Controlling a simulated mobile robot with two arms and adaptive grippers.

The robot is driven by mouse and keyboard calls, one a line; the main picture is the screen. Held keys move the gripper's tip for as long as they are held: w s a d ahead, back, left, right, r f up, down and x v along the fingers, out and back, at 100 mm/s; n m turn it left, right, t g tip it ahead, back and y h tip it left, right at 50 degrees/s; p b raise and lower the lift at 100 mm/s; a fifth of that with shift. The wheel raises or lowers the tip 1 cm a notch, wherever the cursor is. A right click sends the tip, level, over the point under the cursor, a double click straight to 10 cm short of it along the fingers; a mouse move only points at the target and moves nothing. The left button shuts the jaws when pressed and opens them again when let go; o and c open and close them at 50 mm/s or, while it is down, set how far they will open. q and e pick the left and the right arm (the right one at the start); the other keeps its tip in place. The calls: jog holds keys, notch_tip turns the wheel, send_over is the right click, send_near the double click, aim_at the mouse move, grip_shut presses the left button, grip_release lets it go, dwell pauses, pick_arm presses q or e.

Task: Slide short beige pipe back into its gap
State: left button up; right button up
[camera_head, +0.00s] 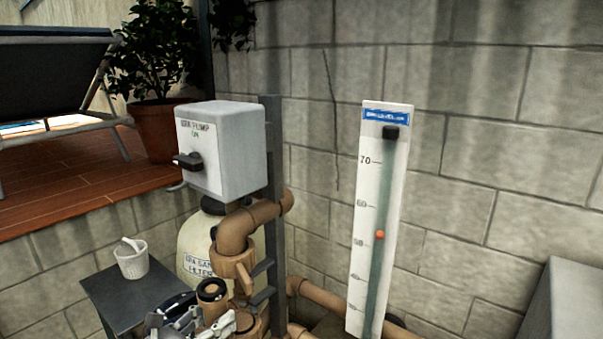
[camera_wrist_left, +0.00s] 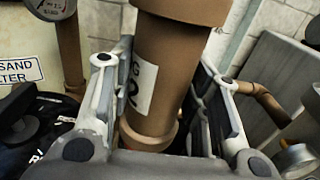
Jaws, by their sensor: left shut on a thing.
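The short beige pipe (camera_wrist_left: 155,75) stands between the fingers of my left gripper (camera_wrist_left: 160,95) in the left wrist view. It has a white label with dark marking, partly cut by shadow, and wider collars at its top and bottom. In the head view a short beige piece with a dark open top (camera_head: 212,292) shows at the bottom, beside my left gripper (camera_head: 202,325), which is shut on the pipe. A beige elbow with a union nut (camera_head: 234,262) hangs just above and right of it. The gap itself is not clearly seen. My right gripper is not in view.
A grey pump box (camera_head: 238,150) with a black knob sits above the cream sand filter (camera_head: 192,250). A dark side table (camera_head: 140,290) holds a white bucket (camera_head: 132,262). A tall white gauge board (camera_head: 368,230) stands right, before the block wall (camera_head: 480,150).

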pick_arm(q)
jog(key=shift+b+v, duration=1.25)
jog(key=shift+v, duration=1.35)
jog(key=shift+s+a+r, duration=0.1)
jog(key=shift+s+a, duration=0.15)
jog(key=shift+s, duration=0.05)
jog(key=shift+w, duration=0.15)
jog(key=shift+p+x, duration=0.4)
jog(key=shift+x, duration=1.25)
jog(key=shift+w, duration=0.25)
jog(key=shift+r, duration=0.1)
jog(key=shift+p+x, duration=0.35)
jog(key=shift+x, duration=1)
